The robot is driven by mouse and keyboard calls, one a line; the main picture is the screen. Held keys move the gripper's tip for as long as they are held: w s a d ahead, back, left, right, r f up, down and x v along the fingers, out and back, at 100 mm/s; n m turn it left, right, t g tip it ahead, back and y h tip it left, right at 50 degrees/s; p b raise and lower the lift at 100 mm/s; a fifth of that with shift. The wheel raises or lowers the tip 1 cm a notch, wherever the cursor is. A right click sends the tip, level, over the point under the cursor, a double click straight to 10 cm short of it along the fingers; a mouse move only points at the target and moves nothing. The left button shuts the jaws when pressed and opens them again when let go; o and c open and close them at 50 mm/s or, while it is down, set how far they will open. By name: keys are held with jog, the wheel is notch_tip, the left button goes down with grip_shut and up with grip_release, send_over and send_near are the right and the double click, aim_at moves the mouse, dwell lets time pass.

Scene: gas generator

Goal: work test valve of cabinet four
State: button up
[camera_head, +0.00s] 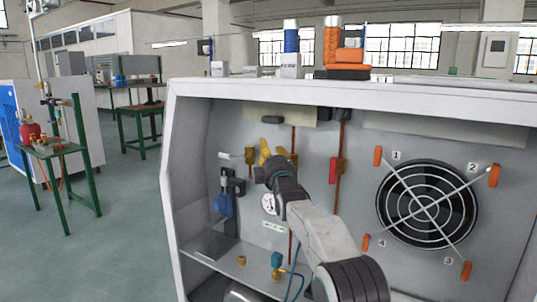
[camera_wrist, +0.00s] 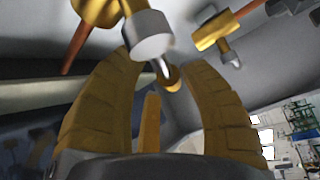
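The open cabinet (camera_head: 172,190) fills the right of the head view. My arm reaches into it, and my gripper (camera_head: 268,153) is at the left part of its back panel, partly hidden by my wrist. In the wrist view, my gripper (camera_wrist: 165,68) has its yellow fingers spread apart, with nothing held. A grey round knob with a thin stem (camera_wrist: 150,37) on a brass valve body (camera_wrist: 97,10) shows between and just beyond the fingertips; I cannot tell if they touch. A second brass valve (camera_wrist: 214,30) is at the upper right. No label shows which is the test valve.
A round gauge (camera_head: 269,203) and a blue part (camera_head: 222,206) sit by my wrist. A red-handled valve (camera_head: 333,170) is on a pipe to the right. A fan grille (camera_head: 427,204) has numbered orange clips. The cabinet top edge (camera_head: 350,88) is above my arm. Open floor lies left.

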jog(key=shift+o, duration=1.3)
jog(key=shift+f, duration=0.2)
jog(key=shift+s+f, duration=0.1)
jog(key=shift+s, duration=0.05)
jog(key=v, duration=1.1)
jog(key=shift+s, duration=0.3)
